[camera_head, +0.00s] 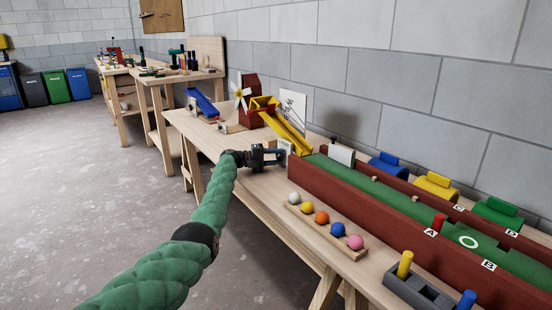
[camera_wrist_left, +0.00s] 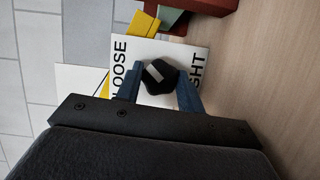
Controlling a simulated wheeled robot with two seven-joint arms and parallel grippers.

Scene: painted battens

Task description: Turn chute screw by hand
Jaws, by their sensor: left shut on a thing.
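The yellow chute (camera_head: 287,128) slopes down from a dark red box towards the green-floored red trough on the bench. In the head view, my left gripper (camera_head: 280,156) is at the small white card by the chute's lower end, and the knob is hidden there. My right gripper is in neither view.
A wooden rack of coloured balls (camera_head: 322,218) lies at the bench's front edge. The long red trough (camera_head: 380,207) runs to the right, with blue, yellow and green blocks behind it. A windmill (camera_head: 242,95) and a blue ramp (camera_head: 203,102) stand further back. The floor at left is clear.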

